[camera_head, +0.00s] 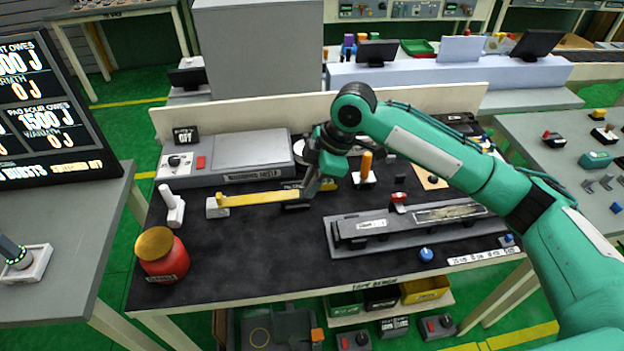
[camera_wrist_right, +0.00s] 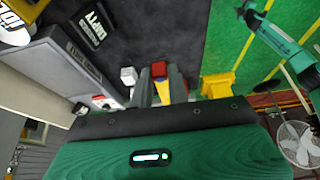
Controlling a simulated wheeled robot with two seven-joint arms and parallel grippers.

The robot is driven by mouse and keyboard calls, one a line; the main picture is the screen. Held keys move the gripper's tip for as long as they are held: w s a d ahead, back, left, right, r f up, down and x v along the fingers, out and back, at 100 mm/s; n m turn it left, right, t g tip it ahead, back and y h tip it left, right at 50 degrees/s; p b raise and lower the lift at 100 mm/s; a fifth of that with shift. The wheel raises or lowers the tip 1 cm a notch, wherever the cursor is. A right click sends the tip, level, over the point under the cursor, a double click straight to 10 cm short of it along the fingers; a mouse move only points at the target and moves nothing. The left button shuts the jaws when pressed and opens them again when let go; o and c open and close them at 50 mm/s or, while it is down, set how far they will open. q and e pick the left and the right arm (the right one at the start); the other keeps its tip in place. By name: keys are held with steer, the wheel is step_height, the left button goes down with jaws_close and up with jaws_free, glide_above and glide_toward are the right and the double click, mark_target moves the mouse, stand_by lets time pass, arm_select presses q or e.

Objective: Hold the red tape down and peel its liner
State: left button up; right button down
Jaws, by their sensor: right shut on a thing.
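A yellow strip (camera_head: 262,198) lies across the black bench mat, with a pale grey block (camera_head: 217,206) at its left end. I see no strip that is clearly red. My right gripper (camera_head: 309,191) is low over the strip's right end; its jaws look shut on the yellow strip, though the contact is partly hidden. In the right wrist view my fingers (camera_wrist_right: 163,92) have yellow between them. My left gripper is not clearly seen.
A red jar (camera_head: 165,265) with a tan lid stands at the front left. A grey appliance (camera_head: 235,155) is behind the strip. A long grey fixture (camera_head: 410,225) lies to the right, with a blue knob (camera_head: 426,254) before it. The mat's front middle is clear.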

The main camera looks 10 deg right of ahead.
steer(key=b, duration=0.3)
glide_above(306, 243)
steer(key=d, duration=0.2)
steer(key=shift+f, duration=5.45)
steer(key=shift+a+f+b, duration=0.2)
steer(key=shift+f+b, duration=1.15)
steer(key=shift+f, duration=2.85)
steer(key=shift+f, duration=0.1)
